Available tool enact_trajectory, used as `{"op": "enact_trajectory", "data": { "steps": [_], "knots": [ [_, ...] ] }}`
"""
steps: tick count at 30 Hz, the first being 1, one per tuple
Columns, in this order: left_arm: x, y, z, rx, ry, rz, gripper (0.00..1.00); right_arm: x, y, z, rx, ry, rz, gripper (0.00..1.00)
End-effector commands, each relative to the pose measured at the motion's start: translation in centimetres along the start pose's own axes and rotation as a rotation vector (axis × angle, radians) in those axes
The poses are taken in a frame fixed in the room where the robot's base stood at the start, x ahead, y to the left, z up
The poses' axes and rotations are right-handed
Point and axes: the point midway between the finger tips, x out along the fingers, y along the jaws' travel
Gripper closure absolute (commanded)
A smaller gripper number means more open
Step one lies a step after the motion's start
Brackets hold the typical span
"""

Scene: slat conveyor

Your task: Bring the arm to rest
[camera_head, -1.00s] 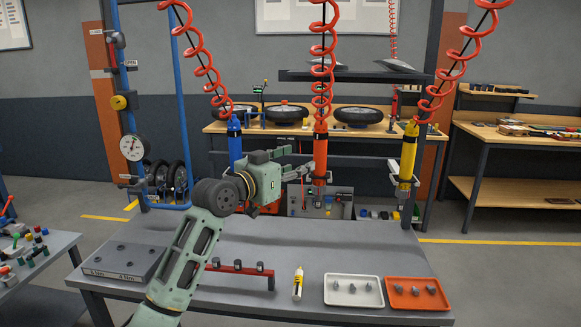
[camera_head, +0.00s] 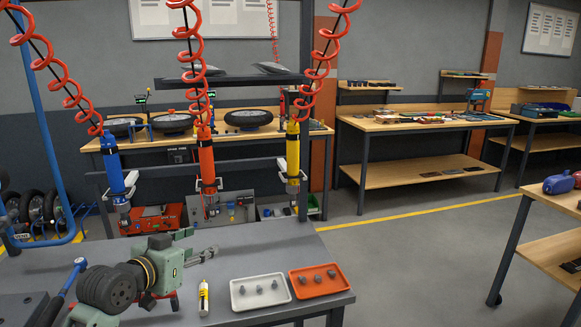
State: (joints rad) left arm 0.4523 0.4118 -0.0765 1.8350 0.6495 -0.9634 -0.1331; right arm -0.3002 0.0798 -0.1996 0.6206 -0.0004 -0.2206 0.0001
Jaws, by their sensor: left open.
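My left arm comes in at the lower left. Its green gripper (camera_head: 210,254) reaches to the right over the grey workbench (camera_head: 235,245), with its jaws open and nothing visible between them. It is in front of and lower in the picture than the hanging blue tool (camera_head: 114,178), orange tool (camera_head: 206,160) and yellow tool (camera_head: 293,155), apart from all three. The arm's wrist hides part of the bench's left side and most of a red rack (camera_head: 174,302). My right gripper is out of view.
A small yellow and white bottle (camera_head: 203,298) stands close in front of the gripper. A white tray (camera_head: 239,299) and an orange tray (camera_head: 343,285) hold small parts. A blue-handled tool (camera_head: 70,277) is left of the wrist. Red coiled hoses (camera_head: 190,60) hang above.

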Motion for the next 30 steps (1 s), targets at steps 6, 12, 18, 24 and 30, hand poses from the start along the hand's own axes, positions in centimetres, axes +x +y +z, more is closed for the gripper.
{"op": "enact_trajectory", "data": {
  "steps": [6,12,18,24,30],
  "knots": [
    [-3.8,6.7,15.3,-0.002,-0.291,0.008,0.51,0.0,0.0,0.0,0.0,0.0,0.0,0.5],
    [-11.4,11.9,26.6,-0.03,-0.557,-0.02,0.51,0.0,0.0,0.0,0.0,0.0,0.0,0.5],
    [-18.4,14.6,32.4,-0.063,-0.74,-0.062,0.51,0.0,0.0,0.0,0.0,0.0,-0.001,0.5],
    [-24.0,16.3,35.4,-0.095,-0.869,-0.101,0.51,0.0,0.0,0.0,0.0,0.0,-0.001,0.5],
    [-28.1,17.3,37.7,-0.122,-0.972,-0.138,0.51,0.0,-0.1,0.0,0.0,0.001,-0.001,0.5]
  ]
}}
